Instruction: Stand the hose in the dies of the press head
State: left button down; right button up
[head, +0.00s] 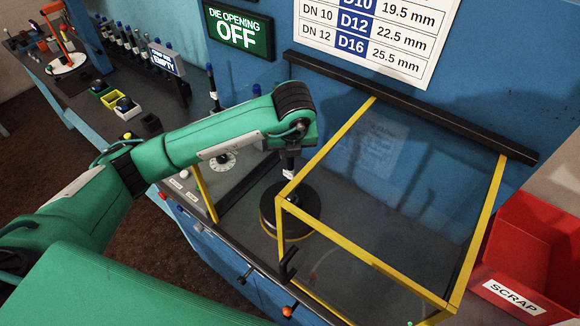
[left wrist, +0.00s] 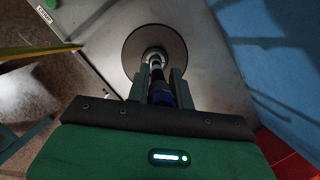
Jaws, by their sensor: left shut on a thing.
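The press head (head: 272,212) is a dark round drum on the grey bench, partly behind the yellow-framed guard. From above it is a grey disc (left wrist: 133,45) with a bright ring at its centre. My left gripper (head: 290,158) is above the press head, pointing down. In the left wrist view its two fingers (left wrist: 158,80) are shut on the dark hose (left wrist: 157,73), which has a blue band (left wrist: 160,94). The hose's lower end lines up with the central ring; I cannot tell how deep it sits. My right gripper is not in view.
A clear guard with a yellow frame (head: 374,262) stands close right of my left gripper. A lit sign (head: 238,32) reads DIE OPENING OFF. A red SCRAP bin (head: 540,235) is at the right.

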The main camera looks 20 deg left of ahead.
aim_at(290, 165)
pick_arm(q)
notch_tip(290, 165, down, 5)
jog(key=shift+r+b, duration=0.15)
jog(key=shift+b, duration=0.75)
jog(key=shift+f, duration=0.3)
jog(key=shift+f+b, duration=0.2)
jog(key=shift+b, duration=0.1)
jog(key=c, duration=1.2)
grip_release()
jog(key=shift+c, duration=0.2)
jog(key=shift+r, duration=0.1)
